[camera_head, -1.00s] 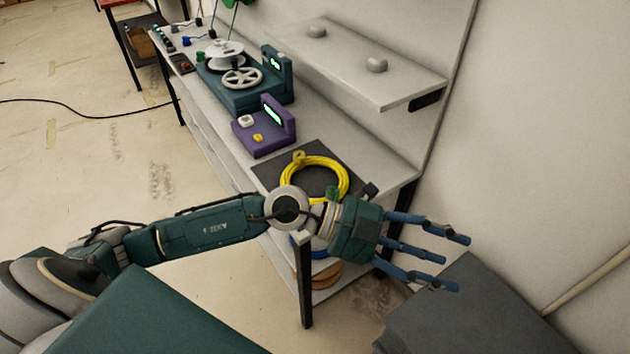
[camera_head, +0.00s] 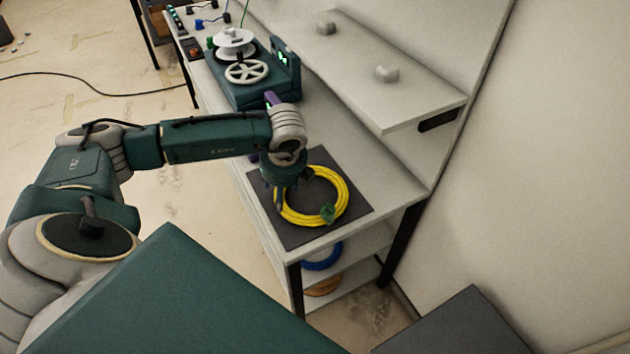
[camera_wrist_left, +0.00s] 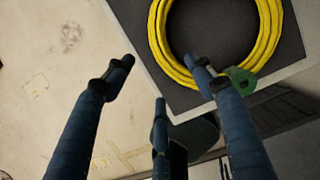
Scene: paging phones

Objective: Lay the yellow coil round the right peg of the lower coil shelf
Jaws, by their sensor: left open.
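The yellow coil (camera_head: 343,184) lies flat on a dark mat (camera_head: 352,213) at the near end of the bench, with a green tag or clip on its near side. It also shows in the left wrist view (camera_wrist_left: 270,35). My left gripper (camera_head: 280,197) is over the coil's left side, and its open fingers also show in the left wrist view (camera_wrist_left: 160,85) with nothing held. A pale shelf (camera_head: 405,97) on the back panel has two pale pegs, the left peg (camera_head: 326,26) and the right peg (camera_head: 387,73), both bare. My right gripper is not in view.
A green winding machine (camera_head: 250,85) with a spoked wheel stands farther along the bench. A blue coil (camera_head: 322,258) and an orange coil (camera_head: 323,287) lie on lower levels under the bench. A dark grey block (camera_head: 465,325) is at the lower right.

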